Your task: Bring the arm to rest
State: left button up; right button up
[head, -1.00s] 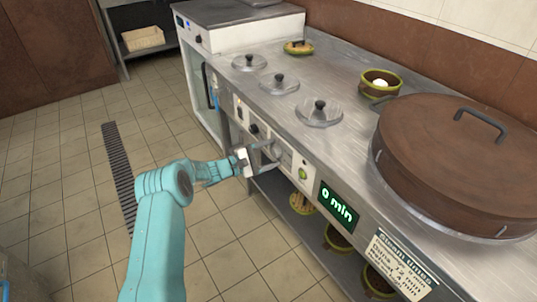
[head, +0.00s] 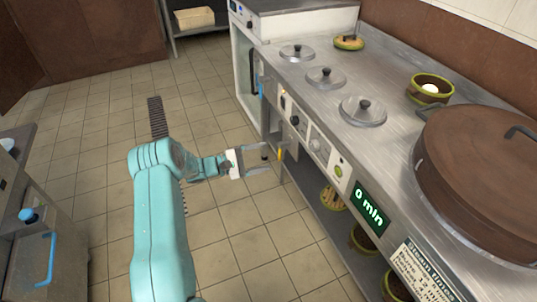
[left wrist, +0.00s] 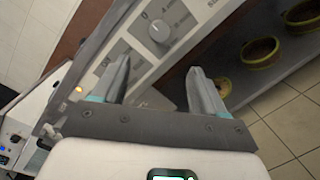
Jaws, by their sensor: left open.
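My left gripper (head: 268,161) is open and empty in the head view. It hangs over the tiled floor, just left of the steel counter's front panel. In the left wrist view its two fingers (left wrist: 160,88) are spread apart with nothing between them. Beyond them is a grey timer knob (left wrist: 160,30) on the panel, and the fingers look apart from it. The same knob (head: 316,144) shows in the head view. My right gripper is not in view.
The steel counter (head: 335,65) carries several lids, small pots and a large brown lid (head: 480,165). Bowls stand on a shelf below. A display (head: 370,207) reads 0 min. A cabinet (head: 25,230) stands at the left. Open tiled floor (head: 100,120) lies between.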

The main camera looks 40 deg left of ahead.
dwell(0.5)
pick_arm(q)
jog(key=w+d+f+m+g+y, duration=0.25)
jog(key=d+f, duration=0.25)
jog(key=d, duration=0.5)
jog(key=w+d+f+m+g+y, duration=0.1)
jog(key=d+f+m+y, duration=0.15)
jog(key=d+f, duration=0.45)
jog(key=s+d+f+m+g, duration=0.4)
jog(key=s+d+m+g, duration=0.2)
jog(key=s+d, duration=0.7)
jog(key=s+d+m+g, duration=0.3)
jog(key=s, duration=0.4)
jog(key=s+d+m+g, duration=0.3)
jog(key=s+d, duration=0.1)
jog(key=s, duration=0.3)
notch_tip(320, 180, up, 18)
jog(key=p, duration=1.8)
jog(key=shift+w, duration=0.3)
